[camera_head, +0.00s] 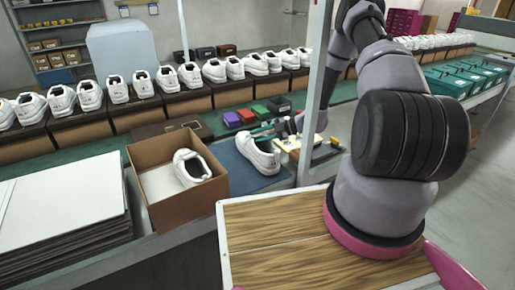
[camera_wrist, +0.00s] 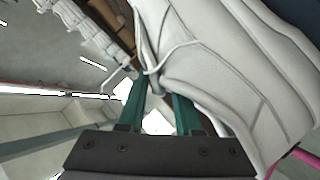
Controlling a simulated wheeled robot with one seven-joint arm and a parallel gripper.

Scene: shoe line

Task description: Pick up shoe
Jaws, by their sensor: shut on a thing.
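A white shoe (camera_head: 259,153) is on or just above the blue mat (camera_head: 228,170) in the head view; I cannot tell whether it touches the mat. My gripper (camera_head: 266,131) is at the shoe's upper opening. In the wrist view, my gripper's green fingers (camera_wrist: 160,110) are shut on the white shoe (camera_wrist: 240,70), which fills the upper right. The fingertips are partly hidden by the shoe. Another white shoe (camera_head: 190,167) lies inside an open brown cardboard box (camera_head: 170,215), left of the mat.
A long row of white shoes on brown boxes (camera_head: 185,104) stands behind. Small coloured boxes (camera_head: 246,116) sit behind the mat. A stack of white sheets (camera_head: 65,215) is at the left. An upright pale post (camera_head: 315,95) stands right of the mat, close to my arm.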

